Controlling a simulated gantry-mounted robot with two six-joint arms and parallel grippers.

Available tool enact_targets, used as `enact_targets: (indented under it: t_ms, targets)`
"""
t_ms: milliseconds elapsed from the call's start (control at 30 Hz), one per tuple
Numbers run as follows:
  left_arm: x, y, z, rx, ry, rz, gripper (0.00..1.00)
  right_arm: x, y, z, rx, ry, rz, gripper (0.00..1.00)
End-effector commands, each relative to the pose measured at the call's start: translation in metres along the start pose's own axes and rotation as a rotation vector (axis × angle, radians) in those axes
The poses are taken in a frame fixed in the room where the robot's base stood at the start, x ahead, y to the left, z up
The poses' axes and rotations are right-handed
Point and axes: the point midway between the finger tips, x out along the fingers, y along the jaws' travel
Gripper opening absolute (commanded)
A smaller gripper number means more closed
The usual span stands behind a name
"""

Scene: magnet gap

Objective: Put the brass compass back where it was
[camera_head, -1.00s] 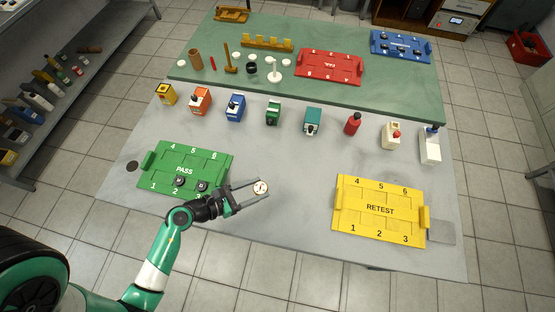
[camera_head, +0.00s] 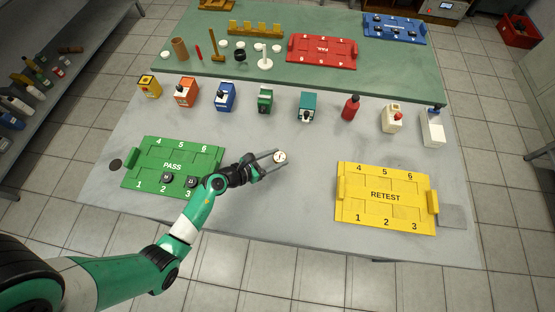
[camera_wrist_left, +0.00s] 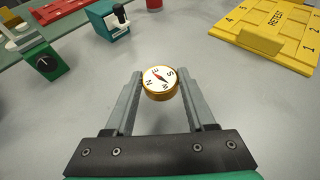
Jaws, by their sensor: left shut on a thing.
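The brass compass (camera_head: 280,157) has a white dial and a red needle. It sits between the fingertips of my left gripper (camera_head: 274,161), over the grey table between the green PASS tray and the yellow RETEST tray. In the left wrist view the compass (camera_wrist_left: 159,79) is face up, with its gold rim gripped by both fingers. Its height above the table is hard to tell. My right gripper is not in view.
The green PASS tray (camera_head: 172,150) holds two dark pieces. The yellow RETEST tray (camera_head: 386,180) looks empty. A row of small coloured devices, including a green one (camera_head: 265,98) and a teal one (camera_head: 307,106), stands behind. The table around the compass is clear.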

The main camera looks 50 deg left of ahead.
Motion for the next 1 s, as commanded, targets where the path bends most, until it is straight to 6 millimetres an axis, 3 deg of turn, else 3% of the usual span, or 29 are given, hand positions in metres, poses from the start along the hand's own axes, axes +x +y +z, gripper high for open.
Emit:
enact_targets:
  t_ms: [167,333,700,733,900,1000]
  targets:
    - [0.01,0.002,-0.006,0.0,-0.001,0.0,0.0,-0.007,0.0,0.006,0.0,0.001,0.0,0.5]
    - [0.023,0.003,-0.035,0.0,0.0,0.001,0.0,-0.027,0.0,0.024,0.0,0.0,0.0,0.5]
    - [0.023,0.002,-0.036,-0.001,0.0,0.001,0.0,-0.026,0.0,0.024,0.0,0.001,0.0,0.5]
    - [0.023,0.002,-0.036,0.0,0.0,0.001,0.57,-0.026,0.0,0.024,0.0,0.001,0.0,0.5]
    - [0.023,0.002,-0.035,0.0,0.0,0.001,0.85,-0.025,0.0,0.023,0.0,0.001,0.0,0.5]
    - [0.023,0.002,-0.035,0.0,0.0,0.001,0.85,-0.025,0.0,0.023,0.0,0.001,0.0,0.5]
